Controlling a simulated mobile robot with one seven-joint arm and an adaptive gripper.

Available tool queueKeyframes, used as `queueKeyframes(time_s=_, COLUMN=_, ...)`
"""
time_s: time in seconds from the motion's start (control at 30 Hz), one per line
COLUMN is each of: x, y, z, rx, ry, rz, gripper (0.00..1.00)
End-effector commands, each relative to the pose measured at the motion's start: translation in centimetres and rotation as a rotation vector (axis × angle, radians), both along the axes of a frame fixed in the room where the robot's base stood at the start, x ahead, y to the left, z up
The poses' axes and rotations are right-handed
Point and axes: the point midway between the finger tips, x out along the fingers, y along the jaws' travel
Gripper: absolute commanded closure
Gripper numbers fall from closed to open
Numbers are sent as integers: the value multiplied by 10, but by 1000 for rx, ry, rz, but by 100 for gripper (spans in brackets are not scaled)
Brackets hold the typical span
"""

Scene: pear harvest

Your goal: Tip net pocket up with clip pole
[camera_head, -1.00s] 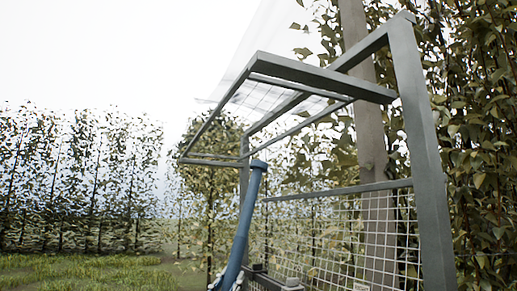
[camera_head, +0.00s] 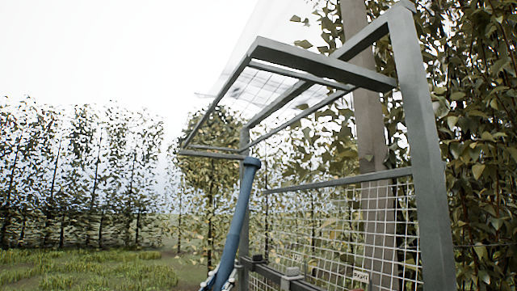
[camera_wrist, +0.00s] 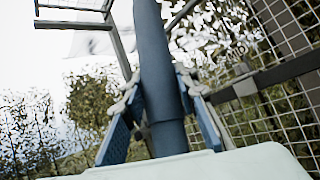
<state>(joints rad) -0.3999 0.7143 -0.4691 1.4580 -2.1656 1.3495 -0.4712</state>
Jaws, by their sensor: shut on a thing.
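My gripper (camera_wrist: 160,92) is shut on the blue clip pole (camera_wrist: 152,35), with one finger on each side of it in the wrist view. In the head view the pole (camera_head: 240,205) stands nearly upright, leaning slightly right. Its top end is just under the lower left bar of a grey overhead frame (camera_head: 310,65); I cannot tell whether they touch. A thin, see-through net (camera_head: 258,88) hangs in and behind this frame and is hard to make out. I cannot clearly tell the pocket from the rest of the net. In the head view my gripper is mostly out of frame.
A thick grey post (camera_head: 422,150) stands at right, with a white wire mesh panel (camera_head: 350,225) below the frame. A trunk (camera_head: 372,140) and dense foliage (camera_head: 483,140) are behind. Open grass (camera_head: 90,270) and hedge rows (camera_head: 75,180) lie to the left.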

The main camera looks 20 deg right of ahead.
Motion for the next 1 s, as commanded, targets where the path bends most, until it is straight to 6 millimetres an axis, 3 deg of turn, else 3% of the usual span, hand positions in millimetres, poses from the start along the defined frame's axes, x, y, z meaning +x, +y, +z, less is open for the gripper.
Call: queueKeyframes(time_s=1.0, x=0, y=80, z=-18, rx=-1, ry=-3, rz=-1, gripper=100)
